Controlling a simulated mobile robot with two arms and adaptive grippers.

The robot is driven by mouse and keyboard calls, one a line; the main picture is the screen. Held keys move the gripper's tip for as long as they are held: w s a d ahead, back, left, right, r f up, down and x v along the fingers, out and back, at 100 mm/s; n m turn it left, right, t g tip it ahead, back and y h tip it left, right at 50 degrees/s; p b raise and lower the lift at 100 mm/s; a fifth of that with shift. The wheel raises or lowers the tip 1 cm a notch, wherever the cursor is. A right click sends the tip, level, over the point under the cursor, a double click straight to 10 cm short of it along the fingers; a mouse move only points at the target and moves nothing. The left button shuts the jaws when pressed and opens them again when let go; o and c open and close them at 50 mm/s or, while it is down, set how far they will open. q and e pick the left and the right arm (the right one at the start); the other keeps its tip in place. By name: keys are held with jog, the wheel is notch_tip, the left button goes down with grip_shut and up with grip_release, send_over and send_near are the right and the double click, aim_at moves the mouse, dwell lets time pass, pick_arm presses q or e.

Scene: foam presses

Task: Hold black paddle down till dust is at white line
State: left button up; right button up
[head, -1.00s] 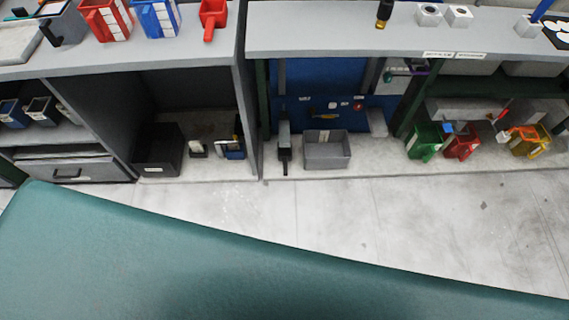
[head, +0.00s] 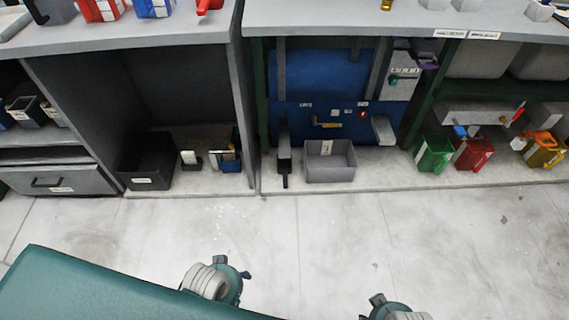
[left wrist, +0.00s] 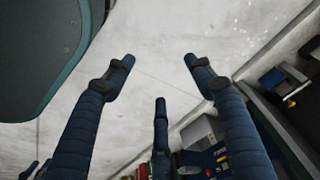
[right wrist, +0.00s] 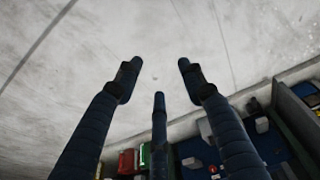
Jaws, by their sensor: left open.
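A black paddle-like lever (head: 285,181) sticks out low from a narrow grey and black unit (head: 284,150) on the bottom ledge of the blue-panelled bay. I cannot make out dust or a white line. Round grey and teal parts of my arms show at the bottom of the head view, well short of the bench. My left gripper (left wrist: 160,72) has its fingers spread and empty, over bare floor in the left wrist view. My right gripper (right wrist: 160,73) also has its fingers spread, with nothing between them but floor.
A grey bin (head: 330,172) stands right beside the lever unit. A black bin (head: 147,170) is in the bay to the left. Upright partitions divide the bays. The floor (head: 330,240) before the bench is clear.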

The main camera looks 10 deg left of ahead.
pick_arm(q)
jog(key=shift+c, duration=0.5)
jog(key=shift+r, duration=0.1)
jog(key=c, duration=0.5)
jog(key=r+p, duration=0.1)
jog(key=p, duration=0.3)
jog(key=shift+s, duration=0.4)
jog(key=c, duration=0.8)
jog(key=s+a+r+g+p, duration=0.1)
jog(key=s+r+p, duration=0.2)
jog(key=p, duration=1.4)
jog(key=s, duration=0.4)
jog(key=shift+s+r, duration=0.2)
jog(key=s+a+r+p, duration=0.2)
jog(key=s+r+p, duration=0.3)
jog(key=s+p, duration=0.6)
jog(key=p, duration=0.3)
jog(key=shift+s+a+r+g, duration=0.2)
jog(key=shift+s+r+g, duration=0.2)
pick_arm(e)
jog(key=s+d+r+g, duration=0.1)
jog(key=s+r, duration=0.4)
jog(key=s, duration=0.5)
jog(key=s+d+r, duration=0.2)
jog(key=s+r, duration=0.3)
jog(key=s, duration=0.5)
jog(key=shift+d+r+g, duration=0.2)
jog(key=shift+g, duration=0.2)
jog(key=shift+c, duration=1.1)
jog(key=shift+w, duration=0.1)
